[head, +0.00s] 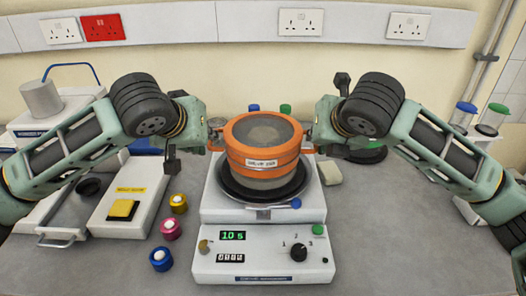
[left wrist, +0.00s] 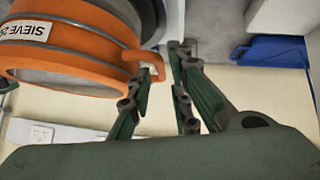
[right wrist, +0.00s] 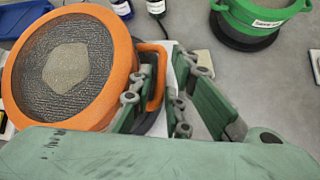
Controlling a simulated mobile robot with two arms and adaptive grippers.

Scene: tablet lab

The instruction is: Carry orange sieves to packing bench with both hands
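The orange sieve stack (head: 262,145) sits on the black round plate of the white shaker (head: 262,255), upright, with a mesh top, a white label and a looped handle on each side. My left gripper (head: 207,140) is at its left handle; in the left wrist view the fingers (left wrist: 163,80) stand either side of that handle (left wrist: 157,62), with a gap showing. My right gripper (head: 313,138) is at the right handle; in the right wrist view the fingers (right wrist: 165,80) straddle that handle (right wrist: 157,78), apart. Contact is hard to judge.
A green-rimmed sieve (right wrist: 262,15) stands behind my right arm. A pale block (head: 330,172) lies right of the shaker. The front right bench is clear.

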